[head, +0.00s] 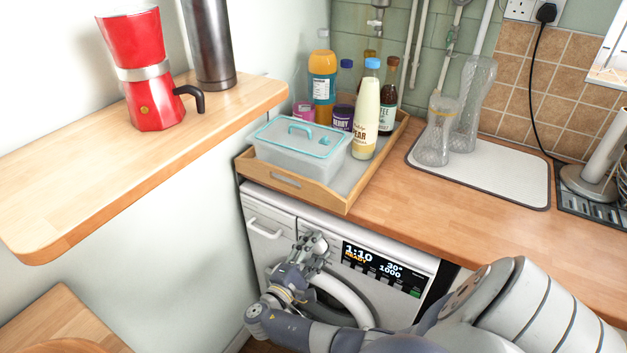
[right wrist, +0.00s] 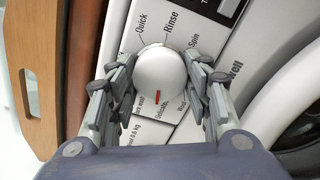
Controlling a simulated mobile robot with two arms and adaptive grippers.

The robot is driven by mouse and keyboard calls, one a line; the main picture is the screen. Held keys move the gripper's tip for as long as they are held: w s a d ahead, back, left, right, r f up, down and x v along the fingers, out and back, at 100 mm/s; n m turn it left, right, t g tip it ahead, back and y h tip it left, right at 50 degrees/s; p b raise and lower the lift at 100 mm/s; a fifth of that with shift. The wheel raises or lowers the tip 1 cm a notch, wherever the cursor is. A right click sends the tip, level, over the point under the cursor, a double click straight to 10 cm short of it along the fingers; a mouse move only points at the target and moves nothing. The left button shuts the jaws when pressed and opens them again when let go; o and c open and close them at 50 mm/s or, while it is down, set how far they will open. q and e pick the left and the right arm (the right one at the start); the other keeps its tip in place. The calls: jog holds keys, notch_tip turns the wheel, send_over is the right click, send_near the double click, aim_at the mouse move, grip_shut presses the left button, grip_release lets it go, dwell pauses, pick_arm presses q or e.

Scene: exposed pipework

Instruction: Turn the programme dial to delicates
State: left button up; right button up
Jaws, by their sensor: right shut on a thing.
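The white programme dial (right wrist: 160,72) sits on the washing machine (head: 268,207) front, with printed labels around it. In the right wrist view its red mark points down at a label that appears to read "Delicates". "Quick", "Rinse" and "Spin" are on its upper side. My right gripper (head: 316,243) is at the machine's control panel, left of the display (head: 375,268), which reads 1:10 and READY. Its fingers are shut on the dial, one on each side. In the head view the gripper hides the dial. My left gripper is not in view.
Above the machine, a wooden tray (head: 296,186) with bottles and a lidded box (head: 297,145) stands on the worktop (head: 433,216). A shelf (head: 75,190) with a red moka pot (head: 146,80) juts in at left. The round door is below the panel.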

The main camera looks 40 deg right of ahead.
jog(key=shift+w+r+n+p, duration=0.1)
jog(key=shift+n+p, duration=0.45)
jog(key=shift+n, duration=1.05)
jog(key=o, duration=1.1)
jog(key=shift+c, duration=0.2)
jog(key=v, duration=1.2)
